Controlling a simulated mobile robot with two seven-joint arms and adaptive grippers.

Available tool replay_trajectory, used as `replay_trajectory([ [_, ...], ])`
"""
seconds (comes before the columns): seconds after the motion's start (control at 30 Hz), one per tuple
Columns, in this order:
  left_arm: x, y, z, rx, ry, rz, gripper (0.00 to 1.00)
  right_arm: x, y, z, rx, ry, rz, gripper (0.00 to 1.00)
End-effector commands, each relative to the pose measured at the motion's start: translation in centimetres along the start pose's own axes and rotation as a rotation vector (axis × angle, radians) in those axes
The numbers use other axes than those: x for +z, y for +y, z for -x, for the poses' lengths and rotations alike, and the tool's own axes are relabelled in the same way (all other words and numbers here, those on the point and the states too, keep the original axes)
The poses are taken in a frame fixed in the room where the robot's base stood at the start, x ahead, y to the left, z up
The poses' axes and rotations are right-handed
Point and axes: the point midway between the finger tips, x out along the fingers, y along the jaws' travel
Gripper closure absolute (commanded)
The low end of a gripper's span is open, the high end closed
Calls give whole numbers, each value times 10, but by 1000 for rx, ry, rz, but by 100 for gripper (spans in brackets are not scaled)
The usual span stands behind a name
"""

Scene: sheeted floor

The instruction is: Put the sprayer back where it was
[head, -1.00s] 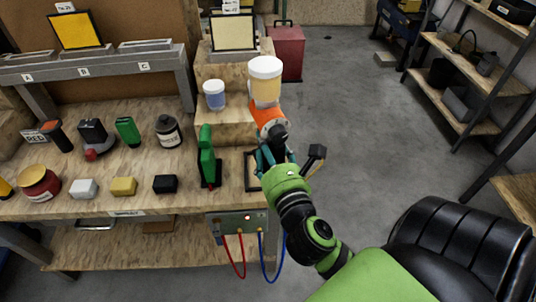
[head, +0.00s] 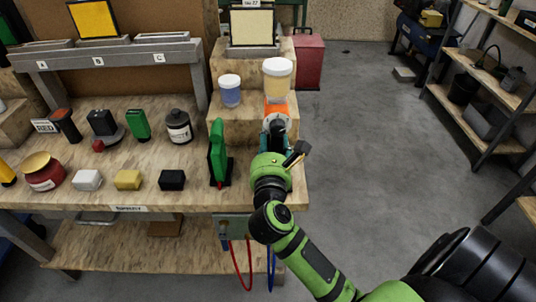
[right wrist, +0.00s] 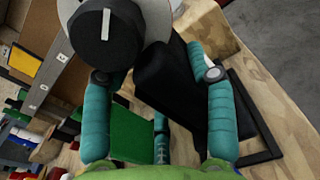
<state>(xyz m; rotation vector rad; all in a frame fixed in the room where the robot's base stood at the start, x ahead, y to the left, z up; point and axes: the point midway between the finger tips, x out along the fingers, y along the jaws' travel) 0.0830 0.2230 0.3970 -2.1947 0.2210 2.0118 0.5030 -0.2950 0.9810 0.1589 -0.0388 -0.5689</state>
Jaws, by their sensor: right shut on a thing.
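The sprayer (head: 277,82) has a tan cup with a white lid above an orange body. It appears upright at the right end of the bench. My right gripper (head: 274,135) is shut on its black handle, with the arm covering much of the lower part. In the right wrist view the black handle (right wrist: 165,75) lies between the two teal fingers, and a black knob with a white mark shows at the top. A black frame (right wrist: 262,118) lies on the wood beside the handle. I cannot tell whether the sprayer touches the bench. My left gripper is not in view.
A green upright tool (head: 217,155) stands close left of my right gripper. A blue jar (head: 230,92) with a white lid stands on the wooden step behind. Several blocks and bottles fill the bench to the left. Open floor lies right, before a shelf rack (head: 480,92).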

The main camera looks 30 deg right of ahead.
Motion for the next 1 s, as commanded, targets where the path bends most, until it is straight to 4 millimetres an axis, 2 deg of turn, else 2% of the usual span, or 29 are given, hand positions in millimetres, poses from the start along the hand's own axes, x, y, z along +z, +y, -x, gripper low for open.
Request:
replay_trajectory([
  [0.17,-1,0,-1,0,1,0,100,-6,5,-4,1,-8,2,55],
  [0.43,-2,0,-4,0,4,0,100,-39,0,-4,3,-8,1,55],
  [0.87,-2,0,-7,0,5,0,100,-45,-2,-4,2,-8,-1,56],
  [0.9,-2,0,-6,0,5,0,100,-47,-2,-3,0,-1,0,32],
  [0.93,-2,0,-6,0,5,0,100,-47,-2,-3,0,-1,0,20],
  [0.97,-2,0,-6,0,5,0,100,-47,-2,-3,1,-1,0,15],
  [1.0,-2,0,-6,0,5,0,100,-46,-2,-3,1,-2,0,15],
])
